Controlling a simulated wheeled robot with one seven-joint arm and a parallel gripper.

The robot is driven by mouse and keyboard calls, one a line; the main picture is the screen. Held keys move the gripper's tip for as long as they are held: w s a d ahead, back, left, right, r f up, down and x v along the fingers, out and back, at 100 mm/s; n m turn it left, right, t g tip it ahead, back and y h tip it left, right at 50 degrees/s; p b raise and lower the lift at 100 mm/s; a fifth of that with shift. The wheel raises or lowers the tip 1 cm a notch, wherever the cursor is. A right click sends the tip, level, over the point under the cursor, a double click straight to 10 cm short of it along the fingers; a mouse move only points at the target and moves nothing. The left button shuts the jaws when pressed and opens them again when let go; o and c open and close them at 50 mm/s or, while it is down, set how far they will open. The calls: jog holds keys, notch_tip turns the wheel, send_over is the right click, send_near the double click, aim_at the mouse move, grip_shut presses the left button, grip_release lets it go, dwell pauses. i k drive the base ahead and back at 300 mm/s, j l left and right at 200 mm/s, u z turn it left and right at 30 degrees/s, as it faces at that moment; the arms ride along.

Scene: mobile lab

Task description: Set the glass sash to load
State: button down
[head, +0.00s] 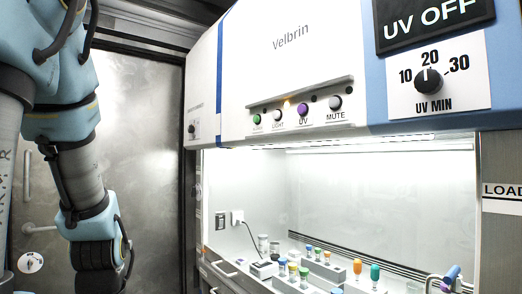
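The white and blue Velbrin cabinet (288,62) fills the middle and right of the head view. Its lit work space lies below the front panel. I cannot clearly make out the glass sash or its lower edge, so I cannot tell its height. A white LOAD label (502,191) is on the frame at the right edge, partly cut off. A silver bar handle (222,269) shows at the lower left of the opening. My arm hangs at the left, apart from the cabinet. My gripper is not in view.
Coloured-cap tubes in grey racks (320,268) stand inside the cabinet. A blue-ended tool (450,278) is at lower right. The panel carries several buttons (302,109), a UV knob (428,79) and a UV OFF display (434,22). A metal door (140,130) is behind my arm.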

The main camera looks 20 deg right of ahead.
aim_at(227, 269)
jog(key=z, duration=0.9)
